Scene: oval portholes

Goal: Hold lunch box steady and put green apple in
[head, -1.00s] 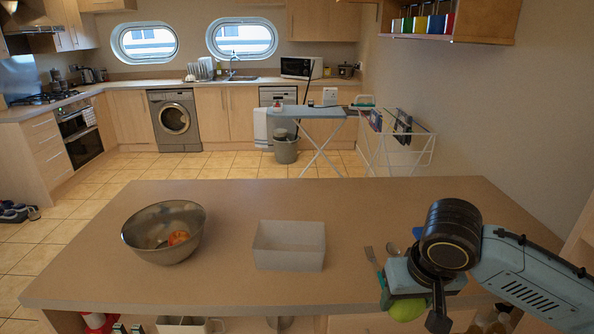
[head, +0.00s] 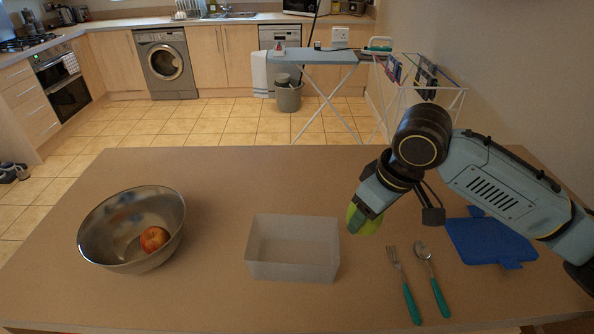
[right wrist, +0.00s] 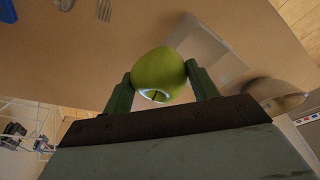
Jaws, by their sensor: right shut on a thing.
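The lunch box (head: 292,270) is a white, open, rectangular box standing empty on the counter in the middle of the head view. It also shows behind the apple in the right wrist view (right wrist: 215,55). The green apple (head: 362,222) is between the fingers of my right gripper (head: 360,212), just right of the box and above the counter. In the right wrist view the green apple (right wrist: 159,74) is pinched between both green fingers (right wrist: 160,82). My left gripper is not in view.
A metal bowl (head: 100,236) with a red apple (head: 153,239) stands at the left. A fork (head: 402,285), a spoon (head: 432,279) and a blue board-like item (head: 490,242) lie at the right. The counter between bowl and box is clear.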

